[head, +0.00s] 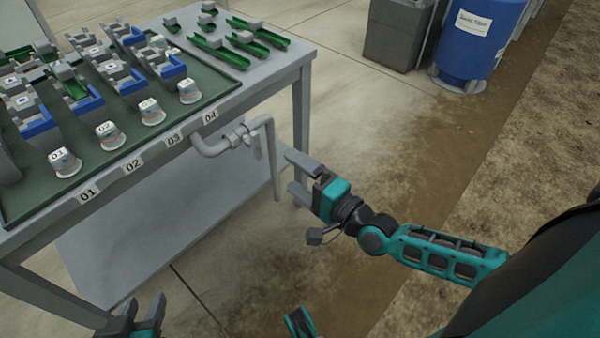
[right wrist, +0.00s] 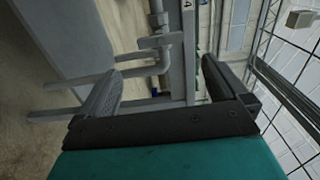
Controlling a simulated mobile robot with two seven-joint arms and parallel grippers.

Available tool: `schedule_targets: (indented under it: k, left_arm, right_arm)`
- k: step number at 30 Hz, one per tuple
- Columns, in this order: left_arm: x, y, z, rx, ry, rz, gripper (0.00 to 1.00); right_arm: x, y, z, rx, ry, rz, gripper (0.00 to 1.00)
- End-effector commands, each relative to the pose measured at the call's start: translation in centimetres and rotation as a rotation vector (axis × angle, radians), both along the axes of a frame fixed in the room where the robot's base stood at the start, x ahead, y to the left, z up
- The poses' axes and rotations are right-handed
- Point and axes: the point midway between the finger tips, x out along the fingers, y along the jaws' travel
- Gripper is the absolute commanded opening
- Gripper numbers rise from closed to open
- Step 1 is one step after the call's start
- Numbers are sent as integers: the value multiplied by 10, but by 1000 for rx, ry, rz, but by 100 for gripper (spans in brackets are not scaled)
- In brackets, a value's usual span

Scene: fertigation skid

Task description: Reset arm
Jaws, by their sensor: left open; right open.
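My right gripper (head: 291,173) is in the middle of the head view, beside the front right corner of the grey table. Its fingers are apart with nothing between them. In the right wrist view the two fingers (right wrist: 157,80) also stand apart, with the grey pipe (right wrist: 160,57) seen beyond the gap. My left gripper (head: 146,302) shows only in part at the bottom edge of the head view. Its fingers are apart and it appears empty; the rest of that arm is mostly cut off.
The grey table (head: 282,75) carries a dark green tray with labelled cups, blue-and-grey holders and green channels. A pipe with a valve (head: 240,137) juts from its front edge, close to my right gripper. A blue barrel (head: 477,45) and grey bin (head: 396,35) stand behind.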

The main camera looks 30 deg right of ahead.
Motion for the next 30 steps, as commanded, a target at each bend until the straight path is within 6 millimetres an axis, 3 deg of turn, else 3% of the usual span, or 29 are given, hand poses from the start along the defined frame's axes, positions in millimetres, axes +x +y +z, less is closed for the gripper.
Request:
schedule_targets:
  k: [20,25,30]
  left_arm:
    - [-1,0,0,0,1,0,43]
    - [-1,0,2,-1,-3,-1,43]
    - [-1,0,2,-1,-2,-1,43]
  right_arm:
    - [-7,5,-1,-32,-2,12,100]
    - [-31,46,-10,-324,-27,101,100]
    - [-63,77,-24,-844,-66,216,100]
